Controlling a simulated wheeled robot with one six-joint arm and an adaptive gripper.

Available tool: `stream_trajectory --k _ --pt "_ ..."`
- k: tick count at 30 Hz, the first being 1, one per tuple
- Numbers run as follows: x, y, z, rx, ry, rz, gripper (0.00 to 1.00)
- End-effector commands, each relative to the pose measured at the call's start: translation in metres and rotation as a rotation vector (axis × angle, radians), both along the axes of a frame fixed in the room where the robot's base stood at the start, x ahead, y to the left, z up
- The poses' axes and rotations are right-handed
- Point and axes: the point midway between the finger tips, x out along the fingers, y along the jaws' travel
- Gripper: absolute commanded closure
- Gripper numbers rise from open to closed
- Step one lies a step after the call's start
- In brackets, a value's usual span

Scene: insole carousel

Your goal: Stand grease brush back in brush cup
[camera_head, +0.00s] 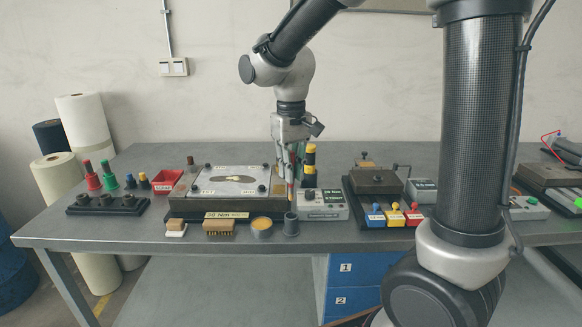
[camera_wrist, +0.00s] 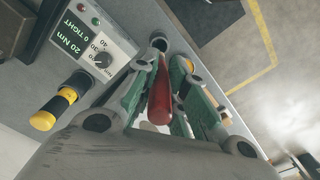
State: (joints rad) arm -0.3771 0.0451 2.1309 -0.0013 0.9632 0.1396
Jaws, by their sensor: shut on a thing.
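My gripper (camera_head: 291,158) points down over the front middle of the bench and is shut on the grease brush. The brush's red handle (camera_wrist: 160,92) stands between the green-linked fingers in the wrist view. In the head view the thin lower part of the brush (camera_head: 290,196) hangs roughly upright below the fingers. The dark grey brush cup (camera_head: 291,226) stands near the bench's front edge, directly below the brush in the picture. The brush's lower end is close to the cup's mouth; I cannot tell whether it is inside.
A tin of yellow grease (camera_head: 262,227) and a wooden brush block (camera_head: 219,226) stand left of the cup. A torque controller box (camera_head: 323,205) is to the right, with a black and yellow driver (camera_head: 310,165) behind. A plate fixture (camera_head: 180,208) lies behind left.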

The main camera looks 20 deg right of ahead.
Motion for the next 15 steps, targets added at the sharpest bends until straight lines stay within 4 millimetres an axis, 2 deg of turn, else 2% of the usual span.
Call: stream_trajectory --k 5,15 --pt "0.0 0.0 -0.004 0.0 0.001 -0.001 1.0" --pt "0.0 0.0 -0.032 0.0 0.002 -0.001 1.0"
